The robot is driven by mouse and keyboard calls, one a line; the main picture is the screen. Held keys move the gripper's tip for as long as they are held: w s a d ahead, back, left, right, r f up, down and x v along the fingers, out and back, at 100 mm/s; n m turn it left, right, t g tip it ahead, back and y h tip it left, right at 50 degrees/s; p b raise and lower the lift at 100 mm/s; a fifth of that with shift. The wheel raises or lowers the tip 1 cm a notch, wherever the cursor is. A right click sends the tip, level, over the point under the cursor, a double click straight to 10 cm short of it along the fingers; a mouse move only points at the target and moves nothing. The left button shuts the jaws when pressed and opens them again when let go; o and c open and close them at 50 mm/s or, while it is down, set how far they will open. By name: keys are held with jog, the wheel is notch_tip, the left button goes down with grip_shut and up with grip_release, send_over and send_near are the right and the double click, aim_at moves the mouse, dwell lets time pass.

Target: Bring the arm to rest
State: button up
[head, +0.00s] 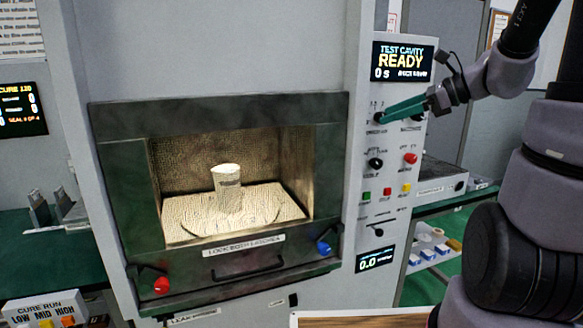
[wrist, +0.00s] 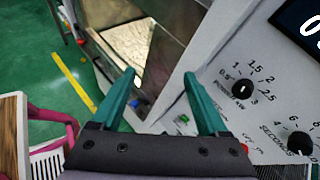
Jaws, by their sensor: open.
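My gripper (head: 382,117) is at the upper part of the control panel (head: 345,240), just below the display (head: 403,62) that reads TEST CAVITY READY and 0 s. Its teal fingers point left toward a black knob there; I cannot tell from the head view whether they touch it. In the wrist view the fingers (wrist: 160,75) are spread apart with nothing between them. The power dial (wrist: 242,89) and seconds dial (wrist: 299,143) lie to the right of the fingers. My arm reaches in from the right of the head view.
A pale cylinder (head: 228,188) stands inside the lit cavity (head: 195,165). Its front has a red knob (head: 161,285), a blue knob (head: 323,248) and a dark handle (head: 248,268). A green bench with a grey box (head: 436,178) stands right of the panel.

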jog(key=s+r+n+h, duration=0.3)
jog(key=s+n+h, duration=0.5)
jog(key=s+n, duration=0.6)
jog(key=n, duration=0.4)
jog(key=shift+s+h, duration=0.3)
jog(key=shift+h, duration=0.1)
jog(key=shift+a, duration=0.1)
dwell(0.4)
